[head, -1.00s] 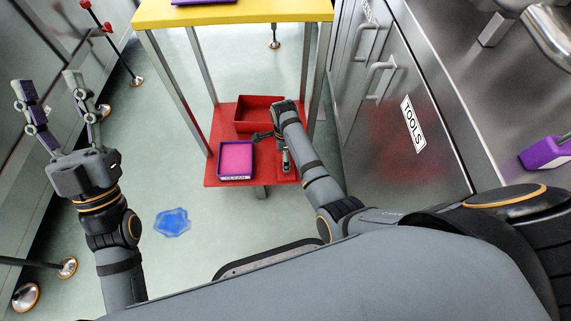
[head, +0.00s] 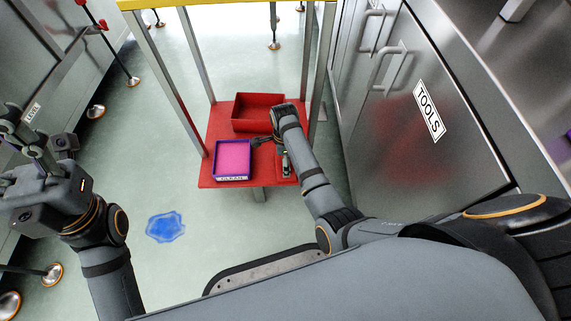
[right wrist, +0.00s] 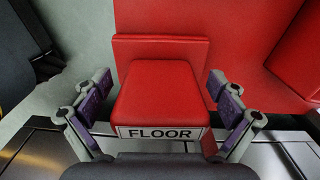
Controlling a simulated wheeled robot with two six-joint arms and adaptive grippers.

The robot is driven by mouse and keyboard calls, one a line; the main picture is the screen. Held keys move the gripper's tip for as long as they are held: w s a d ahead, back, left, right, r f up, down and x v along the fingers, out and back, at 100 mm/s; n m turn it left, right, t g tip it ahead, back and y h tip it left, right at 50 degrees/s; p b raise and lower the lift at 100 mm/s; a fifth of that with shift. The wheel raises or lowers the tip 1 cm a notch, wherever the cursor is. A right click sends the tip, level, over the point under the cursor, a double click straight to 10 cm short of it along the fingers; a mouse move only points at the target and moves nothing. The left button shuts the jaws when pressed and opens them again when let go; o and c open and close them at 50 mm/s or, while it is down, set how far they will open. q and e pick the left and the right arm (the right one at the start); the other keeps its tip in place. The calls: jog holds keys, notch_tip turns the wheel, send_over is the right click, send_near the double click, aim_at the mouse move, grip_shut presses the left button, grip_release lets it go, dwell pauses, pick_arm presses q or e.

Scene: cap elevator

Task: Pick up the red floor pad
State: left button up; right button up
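The red floor pad (right wrist: 160,95) shows in the right wrist view as a red block with a white label reading FLOOR on its near edge. It sits in a red holder on the red lower shelf (head: 208,175) of the cart. My right gripper (right wrist: 160,88) is open, with one finger on each side of the pad; I see gaps between fingers and pad. In the head view my right arm mostly hides the pad. My left gripper (head: 38,145) is open and empty at the far left, away from the cart.
A purple tray with a pink inside (head: 232,160) and an empty red bin (head: 258,112) share the lower shelf. A blue patch (head: 165,227) lies on the floor. A steel cabinet labelled TOOLS (head: 455,165) stands at the right. Metal cart legs flank the shelf.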

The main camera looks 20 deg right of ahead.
jog(key=c, duration=1.2)
